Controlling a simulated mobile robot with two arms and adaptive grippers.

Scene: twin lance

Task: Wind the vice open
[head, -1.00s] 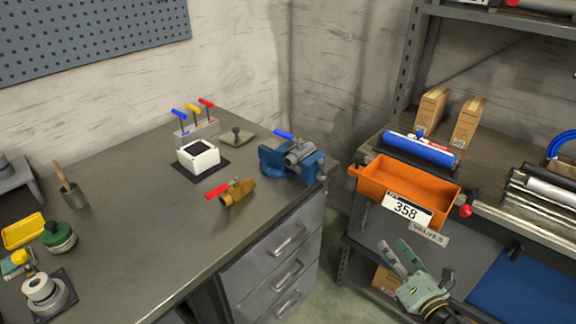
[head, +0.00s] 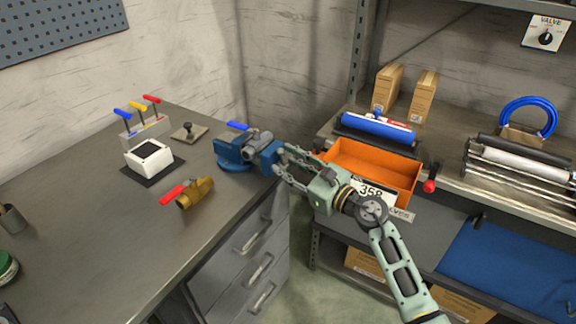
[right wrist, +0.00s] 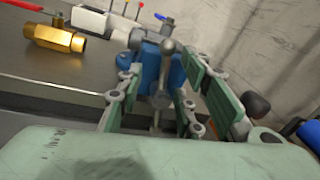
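The blue vice (head: 232,155) stands at the right end of the workbench, with a grey valve (head: 257,138) with a blue lever in its jaws. In the right wrist view the vice's blue front (right wrist: 160,72) faces me, with its grey handle bar (right wrist: 167,62) in front, upright and ball-ended. My right gripper (head: 281,163) is at the front of the vice. In the right wrist view its fingers (right wrist: 157,100) are apart, one on each side of the handle bar, with gaps visible. The handle's lower part is partly hidden. My left gripper is out of view.
A brass valve (head: 197,192) with a red lever lies left of the vice. An orange bin (head: 372,165) sits on the shelf just behind my right gripper. Drawers are below the bench edge.

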